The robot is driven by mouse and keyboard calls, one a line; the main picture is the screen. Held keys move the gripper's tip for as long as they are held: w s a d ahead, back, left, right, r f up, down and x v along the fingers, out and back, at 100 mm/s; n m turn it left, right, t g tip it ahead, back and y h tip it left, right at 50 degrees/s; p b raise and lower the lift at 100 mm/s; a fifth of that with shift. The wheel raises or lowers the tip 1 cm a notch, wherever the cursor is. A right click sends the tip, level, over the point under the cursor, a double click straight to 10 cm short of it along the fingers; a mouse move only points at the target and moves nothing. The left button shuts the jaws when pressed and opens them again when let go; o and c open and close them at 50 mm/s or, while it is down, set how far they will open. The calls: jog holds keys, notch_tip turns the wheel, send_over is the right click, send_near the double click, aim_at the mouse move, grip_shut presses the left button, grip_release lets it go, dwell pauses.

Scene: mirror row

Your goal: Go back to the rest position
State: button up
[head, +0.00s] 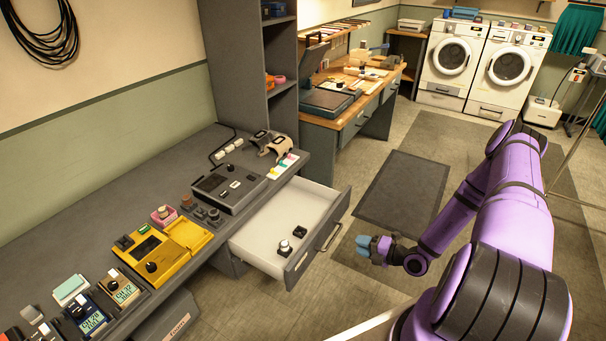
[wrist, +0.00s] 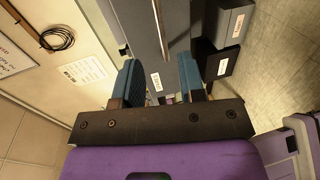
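My gripper (head: 375,246) hangs in free air to the right of the open drawer (head: 299,203), on my purple arm. In the wrist view the two blue-grey fingers of my gripper (wrist: 160,82) stand apart with nothing between them. The drawer is pulled out from the grey bench and holds a knob-like part (head: 284,247) and a small black part (head: 300,232). My gripper does not touch the drawer or its handle.
The grey bench (head: 120,185) carries a yellow device (head: 165,254), a dark grey device (head: 229,187) and several small meters. A dark mat (head: 403,190) lies on the floor beyond my gripper. Two washing machines (head: 452,57) stand at the back. The floor between is clear.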

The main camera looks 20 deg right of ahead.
jog(key=a+r+n+g, duration=0.35)
jog(key=r+n, duration=0.55)
jog(key=r, duration=0.3)
jog(key=a+r+n+g, duration=0.2)
jog(key=r+n+g, duration=0.2)
jog(key=r+n, duration=0.65)
jog(key=a+r+n+g, duration=0.35)
jog(key=r+n, duration=0.35)
jog(key=r, duration=0.6)
jog(key=s+a+r+n+t+h, duration=0.1)
jog(key=s+r+n+h, duration=0.3)
jog(key=s+r+n, duration=0.6)
jog(key=s+a+r+n+t+h, duration=0.2)
jog(key=s+r+n+h, duration=0.3)
jog(key=s+r+n, duration=0.5)
notch_tip(320, 180, up, 4)
jog(key=shift+s+a+r+t, duration=0.1)
jog(key=shift+s+a+t, duration=0.3)
jog(key=shift+a, duration=0.4)
